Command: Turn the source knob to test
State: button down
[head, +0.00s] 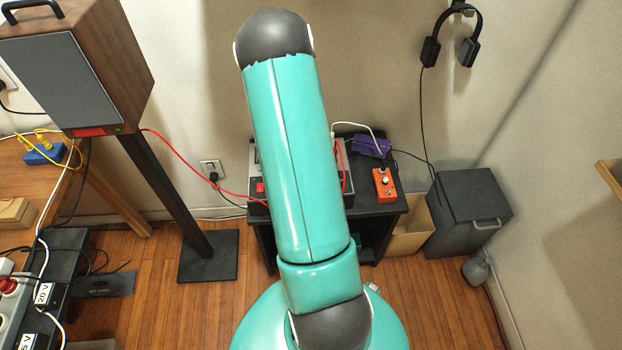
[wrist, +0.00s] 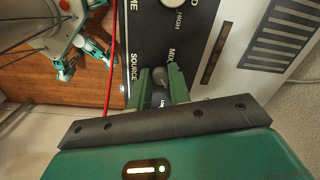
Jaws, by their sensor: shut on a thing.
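In the wrist view, my gripper (wrist: 159,76) has its two green fingers closed about a dark round knob (wrist: 158,70) on a black panel (wrist: 147,20). The printed word SOURCE stands just left of this knob and MIX just right. The fingers cover part of the knob, so its pointer and setting cannot be read, and no "test" mark is legible. In the head view, the device (head: 256,187) on the small black table is mostly hidden behind my teal arm, and my gripper does not show there.
In the wrist view, a pale knob (wrist: 173,3) sits by the word HIGH, and a red cable (wrist: 111,60) runs along the panel's left. In the head view, an orange box (head: 384,185) and a purple object (head: 371,146) lie right of my arm. A speaker (head: 75,65) stands left.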

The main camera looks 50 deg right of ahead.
jog(key=shift+m, duration=0.3)
dwell(0.4)
jog(key=c, duration=1.3)
grip_release()
notch_tip(320, 180, up, 14)
jog(key=shift+s+a, duration=0.15)
jog(key=shift+f, duration=0.1)
